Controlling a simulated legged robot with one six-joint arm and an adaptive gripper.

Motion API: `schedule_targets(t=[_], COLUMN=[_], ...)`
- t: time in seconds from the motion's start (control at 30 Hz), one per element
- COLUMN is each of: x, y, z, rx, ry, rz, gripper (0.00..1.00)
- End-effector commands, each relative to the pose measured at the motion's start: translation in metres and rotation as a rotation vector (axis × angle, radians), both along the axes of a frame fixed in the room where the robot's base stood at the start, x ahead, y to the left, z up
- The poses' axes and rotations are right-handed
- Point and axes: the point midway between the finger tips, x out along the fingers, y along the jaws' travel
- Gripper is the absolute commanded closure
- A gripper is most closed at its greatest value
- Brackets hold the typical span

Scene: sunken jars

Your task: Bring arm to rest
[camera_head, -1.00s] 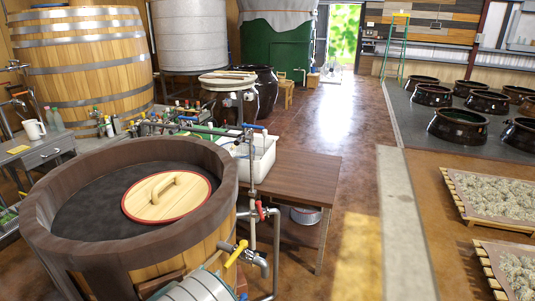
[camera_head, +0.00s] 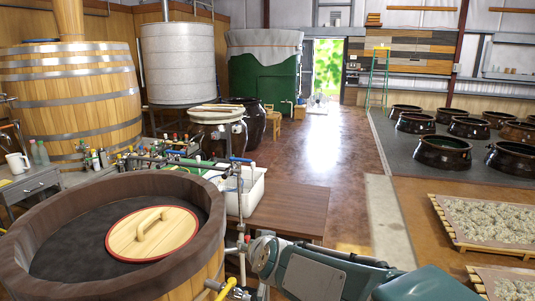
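My arm shows at the bottom right of centre in the head view as grey and dark teal links. It lies in front of the pipes beside the wooden vat (camera_head: 120,285) and reaches toward the lower right edge. No gripper fingers show in this view, so I cannot see whether the gripper is open or holds anything. A round wooden lid (camera_head: 152,233) with a red rim and a handle lies on the dark surface inside the vat.
A brown table (camera_head: 290,205) with a white bin (camera_head: 243,190) stands behind the pipes. Dark jars (camera_head: 442,153) sit sunken in the grey floor at right. Drying trays (camera_head: 490,222) lie nearer. The aisle (camera_head: 325,155) between is clear.

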Motion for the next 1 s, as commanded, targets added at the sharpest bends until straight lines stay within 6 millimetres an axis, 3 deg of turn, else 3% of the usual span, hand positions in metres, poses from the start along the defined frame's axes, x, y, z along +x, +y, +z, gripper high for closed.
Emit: schedule_targets(t=[0.03, 0.23, 0.6, 0.8, 1.0], x=[-0.015, -0.081, -0.217, -0.252, -0.253], y=[-0.016, -0.070, -0.165, -0.185, -0.186], z=[0.008, 0.013, -0.011, -0.021, -0.022], rx=[-0.010, -0.084, -0.257, -0.299, -0.302], ry=[0.021, 0.151, 0.429, 0.508, 0.513], rz=[0.007, 0.025, -0.085, -0.136, -0.140], gripper=[0.36, 0.36, 0.36, 0.36, 0.36])
